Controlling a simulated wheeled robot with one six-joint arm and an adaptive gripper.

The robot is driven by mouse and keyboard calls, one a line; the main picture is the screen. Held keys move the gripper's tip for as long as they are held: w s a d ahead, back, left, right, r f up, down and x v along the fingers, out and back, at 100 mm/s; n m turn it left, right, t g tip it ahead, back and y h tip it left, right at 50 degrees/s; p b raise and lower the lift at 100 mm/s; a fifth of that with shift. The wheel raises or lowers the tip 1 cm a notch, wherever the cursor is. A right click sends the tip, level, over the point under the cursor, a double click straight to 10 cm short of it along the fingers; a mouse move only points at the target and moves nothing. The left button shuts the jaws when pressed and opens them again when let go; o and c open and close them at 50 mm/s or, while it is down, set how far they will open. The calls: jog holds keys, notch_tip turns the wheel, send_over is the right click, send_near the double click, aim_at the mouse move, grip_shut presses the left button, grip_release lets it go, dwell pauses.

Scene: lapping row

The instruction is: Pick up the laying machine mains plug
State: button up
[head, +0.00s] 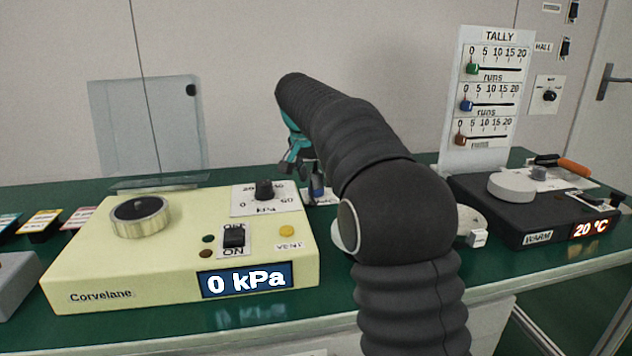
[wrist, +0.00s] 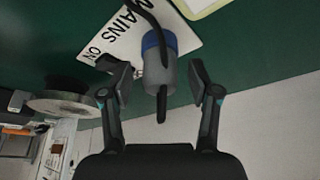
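The mains plug (wrist: 160,72), a grey cylinder with a blue band and a dark cord, shows between the two fingers of my gripper (wrist: 161,83) in the wrist view. The fingers are open, with a visible gap on each side of the plug. Behind it is a white plate (wrist: 104,40) lettered "MAINS ON". In the head view my gripper (head: 299,160) is partly hidden by my arm, and the plug (head: 317,189) shows small just below it, behind the cream machine. I cannot tell from these views whether the plug is in a socket.
The cream Corvelane machine (head: 150,262) stands on the green bench (head: 270,328), left of my arm. A black warming unit (head: 530,215) is at the right, below a tally board (head: 487,95). A clear panel (head: 150,130) stands near the back wall.

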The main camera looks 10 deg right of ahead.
grip_shut()
jog(key=shift+r, duration=0.15)
